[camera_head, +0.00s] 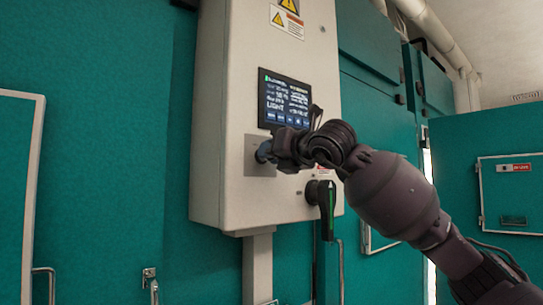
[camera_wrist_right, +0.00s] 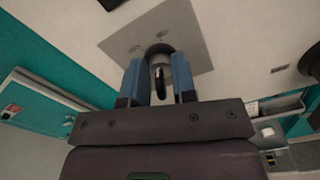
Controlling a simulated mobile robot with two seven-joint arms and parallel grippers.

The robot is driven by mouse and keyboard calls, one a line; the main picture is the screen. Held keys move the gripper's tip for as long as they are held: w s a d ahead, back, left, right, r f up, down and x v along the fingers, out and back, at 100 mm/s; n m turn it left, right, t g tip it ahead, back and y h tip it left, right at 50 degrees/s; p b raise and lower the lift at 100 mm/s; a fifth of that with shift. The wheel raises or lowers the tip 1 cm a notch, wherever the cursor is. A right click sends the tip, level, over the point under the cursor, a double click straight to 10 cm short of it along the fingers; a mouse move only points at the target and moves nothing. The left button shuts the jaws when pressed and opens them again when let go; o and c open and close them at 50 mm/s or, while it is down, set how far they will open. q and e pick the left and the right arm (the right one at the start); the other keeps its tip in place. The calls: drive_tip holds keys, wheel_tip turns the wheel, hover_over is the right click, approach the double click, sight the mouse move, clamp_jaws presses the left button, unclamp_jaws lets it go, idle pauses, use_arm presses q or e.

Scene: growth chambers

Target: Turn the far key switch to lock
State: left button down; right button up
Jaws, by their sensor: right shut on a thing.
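The key switch (camera_wrist_right: 160,62) sits on a square grey plate (camera_wrist_right: 195,35) on the front of a cream control box (camera_head: 285,205). In the head view the plate (camera_head: 262,171) shows below the display, and my gripper hides the key. My right gripper (camera_head: 265,152) reaches the plate from the right. In the right wrist view, its blue fingers (camera_wrist_right: 160,82) are shut on the key, one on each side. The key's narrow dark slot shows between them. My left gripper is not in view.
A lit display (camera_head: 285,100) is just above my right gripper. A black rotary handle with a green mark (camera_head: 327,205) sticks out at the lower right of the box. Teal chamber doors (camera_head: 120,150) stand on both sides.

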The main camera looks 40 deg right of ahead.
drive_tip(key=n, duration=0.4)
drive_tip(key=shift+a+n+b, duration=0.1)
drive_tip(key=shift+n+b, duration=0.2)
drive_tip(key=n, duration=0.5)
drive_tip(key=shift+a, duration=0.15)
idle(0.3)
drive_tip(key=o, duration=0.6)
drive_tip(key=shift+s, duration=0.1)
